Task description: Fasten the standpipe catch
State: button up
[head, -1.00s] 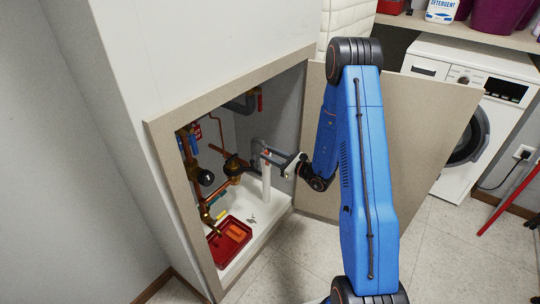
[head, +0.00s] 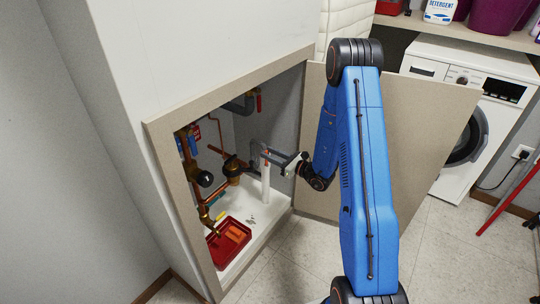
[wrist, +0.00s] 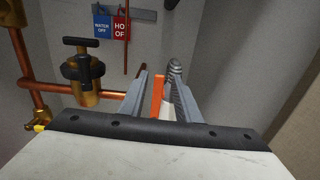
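The white standpipe (head: 266,183) stands upright inside the open cabinet, with a grey hose (head: 255,150) at its top. A small orange catch (wrist: 157,95) shows in the wrist view between my fingers, nearer the left one. A bit of the white pipe (wrist: 167,108) shows beside it. The ribbed grey hose (wrist: 175,70) rises by the right fingertip. My gripper (head: 271,154) reaches into the cabinet from the right at the standpipe's top. Its fingers (wrist: 159,82) are apart, with the catch between them; I cannot tell whether either touches it. The catch's lower part is hidden.
Copper pipes and a brass valve (wrist: 85,75) stand to the left, with blue and red tags (wrist: 112,24) on the back wall. A red tray (head: 232,240) lies on the cabinet floor. The open cabinet door (head: 400,140) is behind my arm.

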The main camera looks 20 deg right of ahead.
jog(key=shift+s+d, duration=0.1)
jog(key=v, duration=1.7)
dwell(0.4)
